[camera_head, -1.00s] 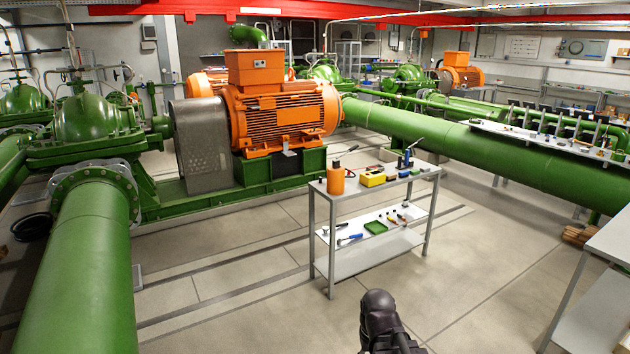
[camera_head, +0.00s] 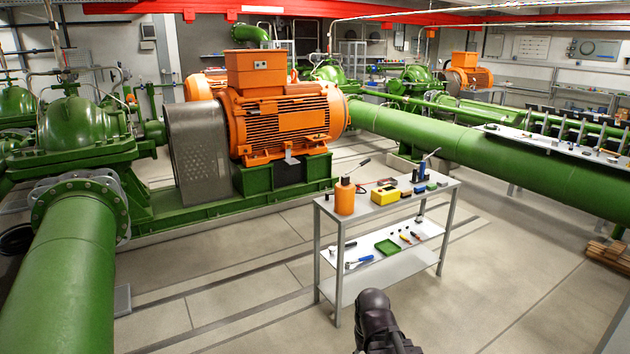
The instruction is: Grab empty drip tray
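A small green tray (camera_head: 388,247) lies on the lower shelf of a grey metal table (camera_head: 338,287). It looks shallow and empty, though it is small in the view. A dark round, pan-like thing (camera_head: 16,239) is cut off at the left edge by the big green pipe; I cannot tell exactly what it is. A dark part of my own arm shows at the bottom centre, in front of the table. My gripper's fingers are not visible.
An orange container (camera_head: 345,197) and a yellow box (camera_head: 385,195) stand on the table top among tools. A blue-handled tool (camera_head: 359,263) lies on the lower shelf. Green pipes (camera_head: 66,270) bound the left and back. Floor (camera_head: 500,260) is clear right of the table.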

